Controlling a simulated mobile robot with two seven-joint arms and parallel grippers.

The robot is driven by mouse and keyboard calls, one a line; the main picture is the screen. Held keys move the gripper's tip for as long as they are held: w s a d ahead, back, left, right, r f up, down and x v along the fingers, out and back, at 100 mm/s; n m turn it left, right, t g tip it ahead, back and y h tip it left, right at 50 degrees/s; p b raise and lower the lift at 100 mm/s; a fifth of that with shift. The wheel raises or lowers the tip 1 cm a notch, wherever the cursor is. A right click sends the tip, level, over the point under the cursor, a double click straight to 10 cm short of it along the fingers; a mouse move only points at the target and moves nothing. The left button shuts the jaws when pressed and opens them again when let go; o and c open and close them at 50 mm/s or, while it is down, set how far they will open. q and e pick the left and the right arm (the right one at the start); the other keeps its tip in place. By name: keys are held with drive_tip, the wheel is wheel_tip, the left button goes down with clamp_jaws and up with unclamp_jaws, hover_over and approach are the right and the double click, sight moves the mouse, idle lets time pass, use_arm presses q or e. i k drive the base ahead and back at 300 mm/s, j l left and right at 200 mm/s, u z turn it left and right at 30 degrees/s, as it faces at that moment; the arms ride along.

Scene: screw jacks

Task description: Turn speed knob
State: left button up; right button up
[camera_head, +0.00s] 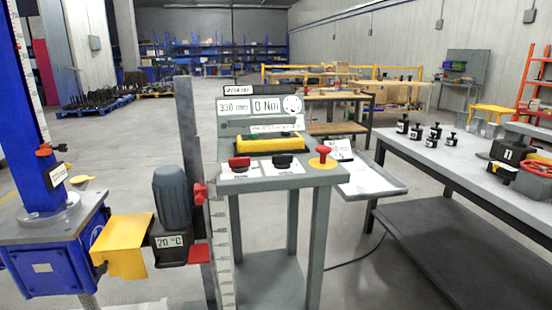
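A grey control stand (265,183) stands in the middle of the view. On its sloping top are a red knob (239,163) at the left and a black knob (283,160) in the middle, each on a white label plate. A red mushroom-shaped button (323,156) on a yellow disc is at the right. The label text is too small to read, so I cannot tell for certain which knob is the speed knob. A display panel (260,107) above reads about 330 mm and 0 Nm. Neither of my grippers is in view.
A blue screw jack (45,262) with a yellow coupling guard (123,246) and grey motor (172,199) stands left of the stand. A grey tray (372,183) is attached at its right. A workbench (470,178) with several small black weights is further right.

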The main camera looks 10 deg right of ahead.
sight(279, 161)
drive_tip(key=i+j, duration=0.15)
drive_tip(key=j, duration=0.2)
drive_tip(key=i+j, duration=0.15)
drive_tip(key=j, duration=0.25)
drive_tip(key=z, duration=1.55)
drive_tip(key=j, duration=0.1)
